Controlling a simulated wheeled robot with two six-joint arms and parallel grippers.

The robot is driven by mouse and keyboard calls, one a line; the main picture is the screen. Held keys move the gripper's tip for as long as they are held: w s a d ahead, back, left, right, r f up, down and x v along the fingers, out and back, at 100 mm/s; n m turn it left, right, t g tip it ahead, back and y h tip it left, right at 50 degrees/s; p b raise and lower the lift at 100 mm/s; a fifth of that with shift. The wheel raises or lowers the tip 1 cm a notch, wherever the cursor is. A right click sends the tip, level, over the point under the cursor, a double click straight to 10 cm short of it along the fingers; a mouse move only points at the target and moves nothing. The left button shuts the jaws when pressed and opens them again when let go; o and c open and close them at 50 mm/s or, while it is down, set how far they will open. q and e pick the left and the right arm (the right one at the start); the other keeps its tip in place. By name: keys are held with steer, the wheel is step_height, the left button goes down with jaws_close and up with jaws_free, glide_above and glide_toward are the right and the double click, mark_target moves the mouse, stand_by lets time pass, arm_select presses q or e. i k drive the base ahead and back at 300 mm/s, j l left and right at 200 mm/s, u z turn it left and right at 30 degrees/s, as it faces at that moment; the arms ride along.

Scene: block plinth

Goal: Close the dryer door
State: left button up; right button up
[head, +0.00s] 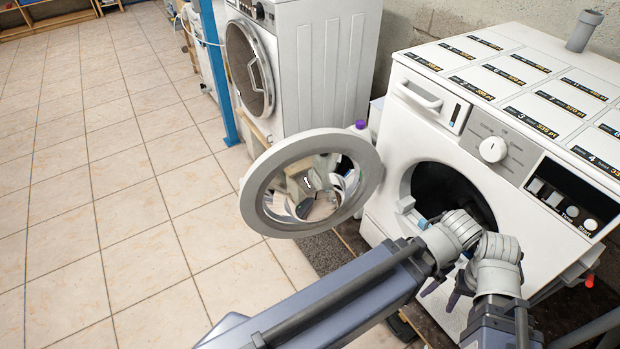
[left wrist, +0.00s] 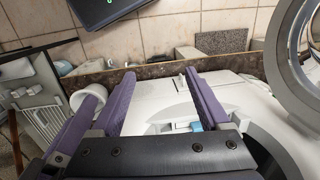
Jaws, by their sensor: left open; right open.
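The dryer door (head: 252,205) is a round grey-white ring with a glass middle. In the head view it stands swung open to the left of the white dryer (head: 395,205), with the dark drum opening (head: 445,188) uncovered. Part of the door rim (left wrist: 280,60) shows at the right of the left wrist view. My left gripper (left wrist: 145,85) has its purple fingers apart with nothing held, over the white dryer front. Neither gripper visibly touches the door.
A second white machine (head: 325,65) with a round door stands behind to the left, beside a blue post (head: 217,70). A dark mat (head: 318,252) lies below the open door. Tiled floor (head: 95,190) is clear on the left.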

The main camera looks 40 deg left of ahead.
mark_target(320, 211)
steer(key=k, duration=0.9)
steer(key=k+z, duration=0.35)
steer(key=z, duration=1.25)
steer(key=k+j, duration=0.25)
steer(key=j, duration=0.35)
steer(key=k+j, duration=0.2)
steer(key=j, duration=0.45)
steer(key=k+j, duration=0.25)
steer(key=j, duration=0.35)
steer(key=k+j, duration=0.2)
steer(key=j, duration=0.4)
steer(key=k+j, duration=0.25)
steer(key=j, duration=0.35)
steer(key=k+j, duration=0.2)
steer(key=j, duration=0.45)
steer(key=k+j, duration=0.25)
steer(key=j, duration=0.35)
steer(key=k+j, duration=0.2)
steer(key=j, duration=0.4)
